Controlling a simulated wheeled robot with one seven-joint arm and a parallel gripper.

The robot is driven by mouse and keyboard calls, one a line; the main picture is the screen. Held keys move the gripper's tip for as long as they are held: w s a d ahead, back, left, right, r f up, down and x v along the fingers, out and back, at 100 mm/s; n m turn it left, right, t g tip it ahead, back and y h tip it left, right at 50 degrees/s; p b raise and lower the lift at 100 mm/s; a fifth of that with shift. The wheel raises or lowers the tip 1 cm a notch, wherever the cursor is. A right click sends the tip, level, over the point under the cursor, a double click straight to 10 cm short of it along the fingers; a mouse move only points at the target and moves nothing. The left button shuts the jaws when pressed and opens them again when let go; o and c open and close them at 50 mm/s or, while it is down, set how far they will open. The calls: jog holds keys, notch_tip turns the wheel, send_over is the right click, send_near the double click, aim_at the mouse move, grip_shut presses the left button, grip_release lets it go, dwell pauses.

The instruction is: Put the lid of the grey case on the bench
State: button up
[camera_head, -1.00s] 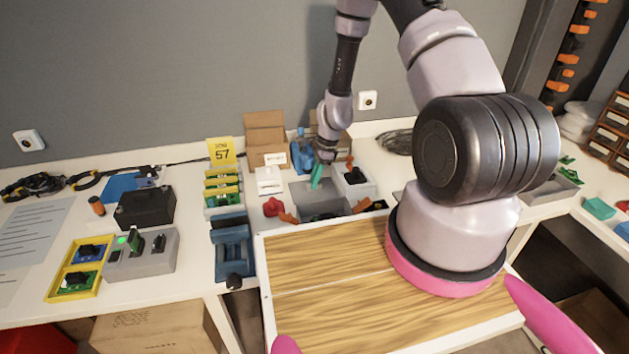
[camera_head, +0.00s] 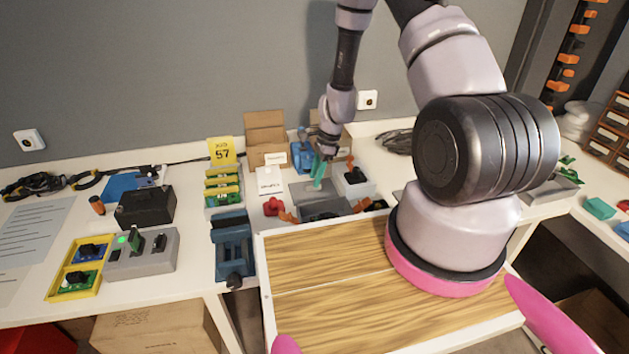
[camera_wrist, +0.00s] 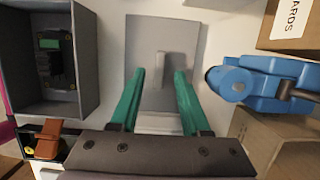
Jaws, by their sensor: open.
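The grey lid (camera_head: 303,192) lies flat on the white bench (camera_head: 185,235), behind the open grey case (camera_head: 322,215). In the wrist view the lid (camera_wrist: 150,38) has a raised grey handle (camera_wrist: 160,68) at its middle. The case (camera_wrist: 88,55) stands apart at the left there, with a green board and black part inside. My gripper (camera_head: 318,172) is above the lid. In the wrist view its green fingers (camera_wrist: 160,75) are open, one on each side of the handle, with gaps visible. Their exact height over the lid is hard to judge.
A blue device (camera_wrist: 245,80) and cartons (camera_head: 264,130) stand behind the lid. A white box (camera_head: 269,182) is left of it, and a grey block with a black part (camera_head: 362,190) is right.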

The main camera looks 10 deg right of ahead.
jog(key=v, duration=1)
notch_tip(320, 180, up, 14)
jog(key=n+t, duration=0.2)
jog(key=n, duration=0.1)
send_over(324, 188)
jog(key=s+r+n+t, duration=0.1)
jog(key=s+r+n, duration=0.35)
jog(key=r, duration=0.85)
jog(key=s+d+r+n+t, duration=0.1)
jog(key=s+r+n+t, duration=0.1)
jog(key=s+r, duration=0.4)
jog(key=s+d+r+n+t+h, duration=0.1)
jog(key=s+r+n+t, duration=0.1)
jog(key=s+r+n, duration=0.2)
jog(key=s+r, duration=0.3)
jog(key=s, duration=0.5)
jog(key=shift+r, duration=0.35)
